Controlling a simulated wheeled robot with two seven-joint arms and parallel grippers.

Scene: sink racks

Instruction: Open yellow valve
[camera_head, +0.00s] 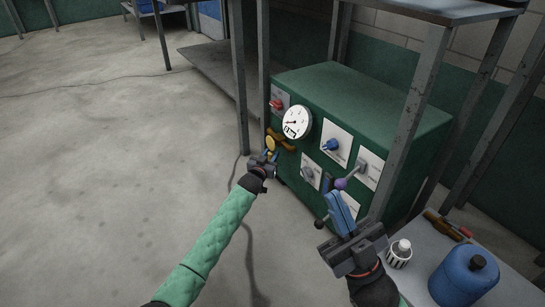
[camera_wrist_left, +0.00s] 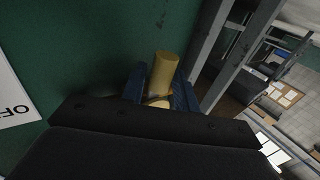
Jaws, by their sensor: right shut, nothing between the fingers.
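The yellow valve (camera_head: 270,143) is on the left part of the green cabinet's front, below the gauge. My left gripper (camera_head: 265,157) is at its lower side. In the left wrist view the yellow handle (camera_wrist_left: 164,72) lies between the two blue fingers of my left gripper (camera_wrist_left: 160,92). The fingers are apart, one on each side of the handle; whether they press on it is not clear. My right gripper (camera_head: 341,208) is shut and empty in front of the cabinet's lower right, near a lever with a purple ball (camera_head: 340,184).
The green cabinet (camera_head: 350,90) carries a white gauge (camera_head: 296,122), a red knob (camera_head: 277,104) and a blue knob (camera_head: 331,145). Metal posts (camera_head: 410,115) stand in front. A blue jug (camera_head: 463,275) and a striped bottle (camera_head: 399,253) are at lower right.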

